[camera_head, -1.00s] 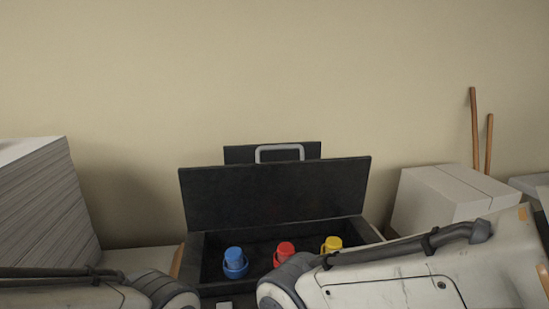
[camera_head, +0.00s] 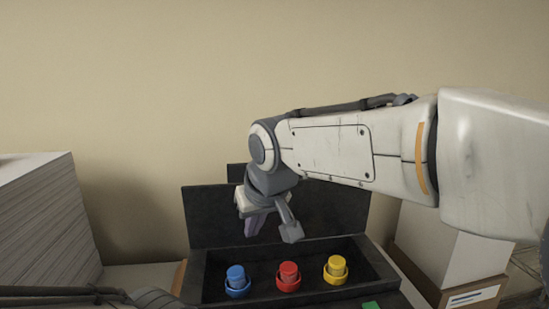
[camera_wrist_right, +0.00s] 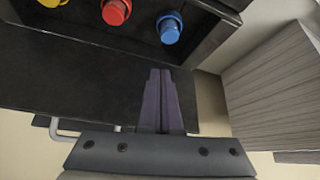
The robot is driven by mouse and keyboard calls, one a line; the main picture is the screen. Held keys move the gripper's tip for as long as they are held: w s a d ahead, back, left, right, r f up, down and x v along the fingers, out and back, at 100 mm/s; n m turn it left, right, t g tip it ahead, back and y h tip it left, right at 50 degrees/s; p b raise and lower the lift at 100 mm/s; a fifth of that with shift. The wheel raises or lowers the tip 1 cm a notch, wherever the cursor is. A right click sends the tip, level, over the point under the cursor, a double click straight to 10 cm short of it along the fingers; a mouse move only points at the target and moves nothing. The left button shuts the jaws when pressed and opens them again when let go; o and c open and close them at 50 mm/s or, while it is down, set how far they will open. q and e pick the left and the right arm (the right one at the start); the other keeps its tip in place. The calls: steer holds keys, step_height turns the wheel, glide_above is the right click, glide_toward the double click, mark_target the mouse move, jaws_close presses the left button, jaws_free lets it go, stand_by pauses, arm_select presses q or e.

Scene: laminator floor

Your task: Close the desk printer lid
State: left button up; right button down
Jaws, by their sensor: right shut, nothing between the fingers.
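The desk printer (camera_head: 385,270) is a dark box with its lid (camera_head: 212,215) standing up open at the back. Inside it sit a blue cartridge (camera_head: 237,278), a red one (camera_head: 289,275) and a yellow one (camera_head: 336,268). My right gripper (camera_head: 252,227) hangs above the printer's back, in front of the lid, pointing down. In the right wrist view its fingers (camera_wrist_right: 161,90) are shut together and empty, with the dark lid panel (camera_wrist_right: 80,85) behind them. Whether they touch the lid is unclear. The lid's grey handle shows in the right wrist view (camera_wrist_right: 55,130). My left gripper is out of view.
A tall paper stack (camera_head: 45,225) stands left of the printer. At right, a white stack or box (camera_head: 450,250) and a labelled brown box (camera_head: 470,293) stand partly behind my right arm. A plain wall closes off the back.

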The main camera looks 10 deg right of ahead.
steer(key=w+d+r+m+t+h, duration=0.1)
steer(key=w+d+r+m+t, duration=0.1)
steer(key=w+d+r, duration=0.35)
steer(key=w+d+r+m+t+h, duration=0.1)
steer(key=w+d+r+t, duration=0.15)
steer(key=w+r, duration=0.6)
steer(key=shift+w+f+p, duration=0.3)
steer(key=shift+f+p, duration=0.5)
steer(key=shift+f, duration=0.2)
steer(key=shift+w+f+p, duration=0.35)
steer(key=shift+f+p, duration=0.4)
steer(key=shift+f, duration=0.2)
steer(key=shift+w+f+p, duration=0.3)
steer(key=shift+f+p, duration=0.5)
steer(key=shift+f, duration=0.2)
steer(key=shift+f, duration=0.1)
